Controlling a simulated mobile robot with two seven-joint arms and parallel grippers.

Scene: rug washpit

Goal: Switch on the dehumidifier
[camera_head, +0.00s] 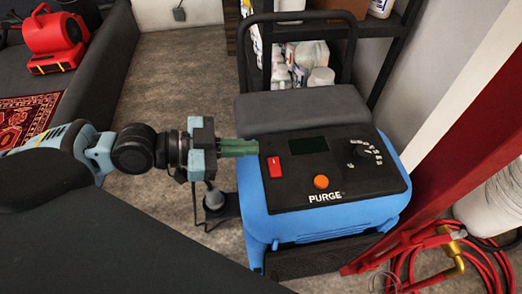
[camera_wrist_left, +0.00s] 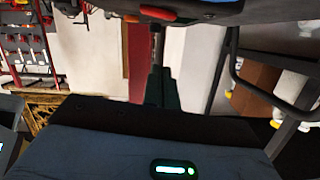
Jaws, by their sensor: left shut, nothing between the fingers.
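The blue dehumidifier (camera_head: 340,222) stands right of centre in the head view, with a black control panel on top. The panel holds a red rocker switch (camera_head: 274,167), an orange button (camera_head: 321,182), a dark display (camera_head: 302,145) and a dial (camera_head: 362,155). My left gripper (camera_head: 256,147) comes in from the left, shut and empty. Its fingertips are at the panel's left edge, just up and left of the red switch; I cannot tell whether they touch the panel. In the left wrist view the shut fingers (camera_wrist_left: 157,40) point up toward the panel's underside-down edge. My right gripper is not in view.
A black handle (camera_head: 345,50) rises behind the dehumidifier, before a shelf with white bottles (camera_head: 304,62). A red post (camera_head: 425,195) and coiled red hose (camera_head: 440,265) are at the right. A red blower (camera_head: 57,40) sits at the far left.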

